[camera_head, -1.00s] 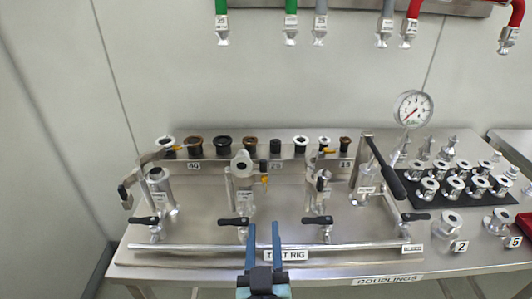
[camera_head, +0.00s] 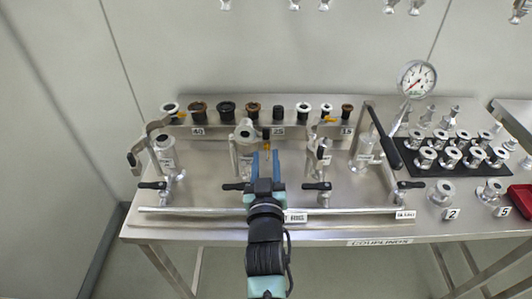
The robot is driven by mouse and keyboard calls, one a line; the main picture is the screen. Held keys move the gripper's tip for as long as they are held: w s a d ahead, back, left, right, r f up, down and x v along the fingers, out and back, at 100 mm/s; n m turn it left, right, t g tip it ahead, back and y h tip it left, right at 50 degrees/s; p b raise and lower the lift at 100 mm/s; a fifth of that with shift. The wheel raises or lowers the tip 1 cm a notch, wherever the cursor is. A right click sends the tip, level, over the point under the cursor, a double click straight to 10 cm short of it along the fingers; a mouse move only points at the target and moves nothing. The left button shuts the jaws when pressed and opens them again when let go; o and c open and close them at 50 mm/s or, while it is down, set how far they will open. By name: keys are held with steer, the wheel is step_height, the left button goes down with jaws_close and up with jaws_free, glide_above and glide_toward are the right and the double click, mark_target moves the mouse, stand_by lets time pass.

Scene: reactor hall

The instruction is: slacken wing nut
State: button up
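Several pipe stubs stand on the steel test rig, with clamps at their tops. The second stub from the left carries a grey clamp (camera_head: 245,132). Just right of it is a small dark and yellow-orange piece (camera_head: 266,145), which may be its wing nut; its shape is too small to tell. My gripper (camera_head: 265,158) points away from me with its two blue fingers apart. The tips are at or just below that piece in the picture, which shows between them. I cannot tell whether they touch it. My gripper and wrist hide part of the rig behind them.
A rail (camera_head: 225,131) with several black, brown and white rings runs behind. A pressure gauge (camera_head: 417,79) and a black-handled lever (camera_head: 384,140) stand to the right. Black-handled valves (camera_head: 316,186) line the front behind a steel bar (camera_head: 350,210). Couplings fill a black mat (camera_head: 455,165) at right.

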steer(key=shift+w, duration=1.05)
jaws_close()
